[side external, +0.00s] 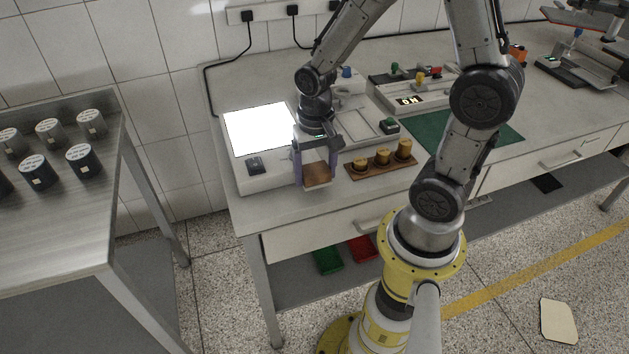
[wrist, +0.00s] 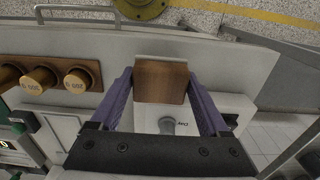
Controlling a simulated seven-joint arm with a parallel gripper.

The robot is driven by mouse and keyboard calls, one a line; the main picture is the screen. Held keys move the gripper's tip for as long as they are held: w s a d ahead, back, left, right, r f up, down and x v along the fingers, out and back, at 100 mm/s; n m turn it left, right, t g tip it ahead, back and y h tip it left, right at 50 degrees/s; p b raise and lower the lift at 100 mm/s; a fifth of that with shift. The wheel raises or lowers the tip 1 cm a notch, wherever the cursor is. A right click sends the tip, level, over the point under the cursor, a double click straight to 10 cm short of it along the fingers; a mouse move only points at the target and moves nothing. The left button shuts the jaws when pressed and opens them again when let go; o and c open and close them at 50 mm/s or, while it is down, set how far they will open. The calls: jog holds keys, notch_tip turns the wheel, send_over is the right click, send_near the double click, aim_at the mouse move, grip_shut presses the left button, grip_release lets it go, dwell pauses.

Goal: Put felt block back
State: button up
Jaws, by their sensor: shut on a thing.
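The felt block (side external: 317,174) is a brown wooden block with a pale layer along one edge. In the wrist view the block (wrist: 161,83) sits between my two purple fingers. My gripper (side external: 314,168) is shut on it, one finger at each side, near the front edge of the bench. It also shows in the wrist view (wrist: 162,92). I cannot tell whether the block touches the bench or hangs just above it.
A wooden holder (side external: 358,176) with brass weights stands right of the block. A device with a bright white panel (side external: 260,128) and a black switch (side external: 255,165) lies to the left. A green mat (side external: 428,131) lies farther right. A metal table (side external: 60,225) with several cylinders stands far left.

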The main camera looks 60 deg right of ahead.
aim_at(315, 182)
jog(key=shift+w+f, duration=0.1)
jog(key=shift+f, duration=1.6)
jog(key=shift+f, duration=0.15)
jog(key=o, duration=1.2)
jog(key=shift+c, duration=0.2)
notch_tip(315, 182, up, 12)
jog(key=shift+r, duration=0.1)
jog(key=s+a+r+n+t, duration=0.4)
jog(key=s+r+n+t, duration=0.1)
jog(key=s+r+n, duration=0.3)
jog(key=shift+s+a+r+n+t, duration=0.2)
jog(key=shift+s+r+n+t, duration=0.1)
jog(key=shift+s+r+n, duration=0.15)
